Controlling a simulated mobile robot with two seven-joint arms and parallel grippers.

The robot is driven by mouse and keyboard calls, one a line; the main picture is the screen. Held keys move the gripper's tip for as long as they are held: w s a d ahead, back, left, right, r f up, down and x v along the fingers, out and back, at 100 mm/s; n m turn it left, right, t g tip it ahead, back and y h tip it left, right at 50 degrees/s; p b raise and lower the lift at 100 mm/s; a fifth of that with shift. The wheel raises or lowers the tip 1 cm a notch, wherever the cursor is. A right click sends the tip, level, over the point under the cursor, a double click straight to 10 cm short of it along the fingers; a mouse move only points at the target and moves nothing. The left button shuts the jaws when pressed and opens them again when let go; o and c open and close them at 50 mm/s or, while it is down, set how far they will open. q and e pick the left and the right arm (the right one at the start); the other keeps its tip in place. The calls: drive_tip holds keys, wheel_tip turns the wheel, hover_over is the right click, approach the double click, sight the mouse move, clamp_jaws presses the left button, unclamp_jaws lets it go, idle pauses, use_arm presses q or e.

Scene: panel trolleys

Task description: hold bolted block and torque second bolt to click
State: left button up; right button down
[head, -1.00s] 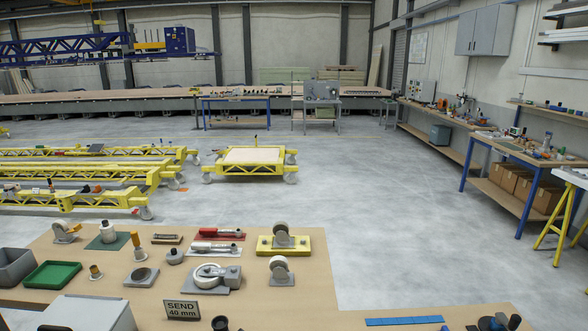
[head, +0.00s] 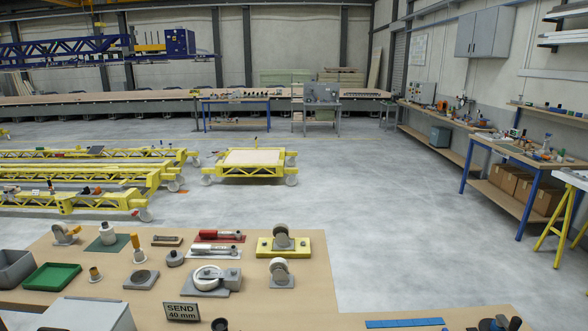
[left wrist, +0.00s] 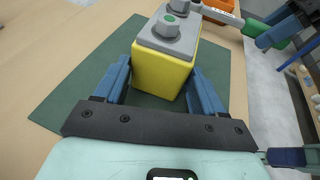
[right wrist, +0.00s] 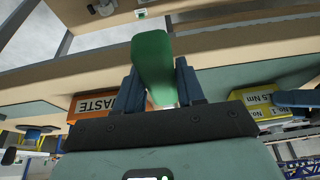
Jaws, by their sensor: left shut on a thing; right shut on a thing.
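A yellow block (left wrist: 163,72) with a grey top plate stands over a green mat (left wrist: 75,85) in the left wrist view. My left gripper (left wrist: 160,78) is shut on its sides. My right gripper (right wrist: 156,75) is shut on the wrench's green handle (right wrist: 152,62). A labelled yellow face (right wrist: 258,103) shows beside it. The head view shows neither gripper.
An orange container (right wrist: 92,104) marked WASTE is near the right gripper; it also shows behind the wrench (left wrist: 222,5). In the head view, the near bench (head: 280,310) holds wheels, tools, a green tray (head: 52,276) and a SEND 40 mm sign (head: 182,312).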

use_arm(q)
drive_tip(key=shift+c, duration=0.7)
use_arm(e)
drive_tip(key=shift+w+r, duration=0.1)
drive_tip(key=shift+w+r, duration=0.35)
drive_tip(key=shift+r, duration=0.1)
drive_tip(key=w+r, duration=0.1)
drive_tip(key=r, duration=0.1)
drive_tip(key=w+a+r+n, duration=0.1)
drive_tip(key=r, duration=0.1)
drive_tip(key=r+n+y, duration=0.1)
drive_tip(key=r, duration=0.2)
drive_tip(key=shift+w+a, duration=0.25)
drive_tip(key=shift+w, duration=0.15)
drive_tip(key=a+r+n+y, duration=0.1)
drive_tip(key=a+r+n, duration=0.3)
drive_tip(key=r, duration=0.4)
drive_tip(key=shift+s+a+r, duration=0.15)
drive_tip(key=shift+a+r, duration=0.15)
drive_tip(key=shift+a, duration=0.2)
drive_tip(key=shift+g, duration=0.3)
wheel_tip(320, 180, down, 7)
